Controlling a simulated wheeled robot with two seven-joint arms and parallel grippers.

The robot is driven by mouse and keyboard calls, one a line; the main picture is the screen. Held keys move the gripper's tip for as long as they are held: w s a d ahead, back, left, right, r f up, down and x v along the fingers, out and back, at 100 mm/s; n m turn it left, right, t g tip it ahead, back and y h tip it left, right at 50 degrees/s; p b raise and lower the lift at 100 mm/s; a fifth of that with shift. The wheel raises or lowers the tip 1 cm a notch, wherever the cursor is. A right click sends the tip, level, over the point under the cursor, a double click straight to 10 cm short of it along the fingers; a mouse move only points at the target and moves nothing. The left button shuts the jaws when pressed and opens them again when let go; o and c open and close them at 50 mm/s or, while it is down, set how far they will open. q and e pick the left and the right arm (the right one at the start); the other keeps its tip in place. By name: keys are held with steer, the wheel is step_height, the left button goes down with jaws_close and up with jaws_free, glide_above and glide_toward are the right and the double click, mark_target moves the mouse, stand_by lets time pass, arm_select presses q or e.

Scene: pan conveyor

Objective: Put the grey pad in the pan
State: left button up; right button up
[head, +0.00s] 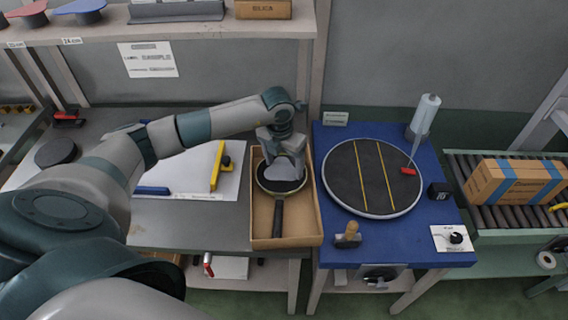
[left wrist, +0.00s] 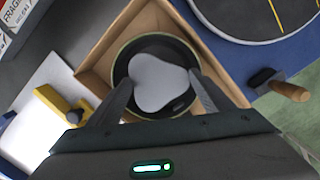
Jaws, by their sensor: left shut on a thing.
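The grey pad (head: 282,169) is a flat, rounded, irregular piece. My left gripper (head: 281,156) is shut on it and holds it over the dark round pan (head: 267,184). In the left wrist view the pad (left wrist: 158,84) lies between the fingertips of my left gripper (left wrist: 160,82), with the pan (left wrist: 125,62) around and beneath it. I cannot tell how large the gap between pad and pan is. The pan's black handle (head: 278,217) points toward the front. My right gripper is not in view.
The pan sits in an open cardboard box (head: 288,242) on the grey bench. To the right, a blue table (head: 330,136) carries a round black turntable (head: 345,175), a wooden-handled tool (head: 348,236) and a white dispenser (head: 425,115). A yellow tool (head: 217,166) lies left of the box.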

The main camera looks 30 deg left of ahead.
arm_select(q)
steer(key=o, duration=1.1)
steer(key=shift+r, duration=0.1)
steer(key=shift+r, duration=0.45)
step_height(320, 180, up, 16)
steer(key=s+b, duration=0.2)
steer(key=b, duration=0.3)
steer(key=shift+r, duration=0.15)
step_height(320, 180, up, 6)
steer(key=p, duration=0.3)
glide_above(280, 174)
steer(key=shift+s, duration=0.35)
